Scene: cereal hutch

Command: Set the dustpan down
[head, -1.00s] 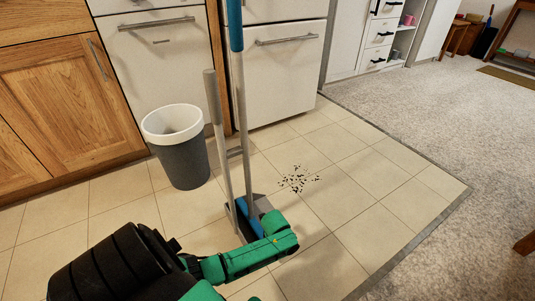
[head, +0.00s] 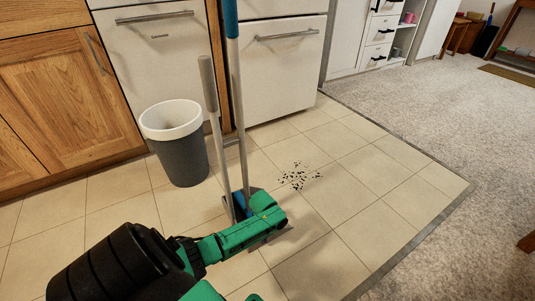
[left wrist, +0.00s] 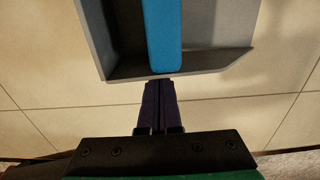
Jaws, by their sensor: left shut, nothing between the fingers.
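The grey dustpan (head: 208,85) stands upright by its long handle in the head view, in front of the bin. My left arm largely hides its pan there. In the left wrist view the grey pan (left wrist: 97,45) fills the top, with a blue broom head (left wrist: 162,35) in it. The broom's pole (head: 231,25), blue at the top, rises beside the dustpan handle. My left gripper (head: 278,212) is low by the pan. In the left wrist view its dark fingers (left wrist: 160,92) are shut and empty, at the pan's near edge; contact is unclear. My right gripper is not in view.
A grey bin with white rim (head: 180,158) stands left of the handles. Dark crumbs (head: 297,177) lie on the tiles to the right. Wooden and white cabinets (head: 285,80) line the back. Open tile floor (head: 385,205) and carpet (head: 440,120) lie to the right.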

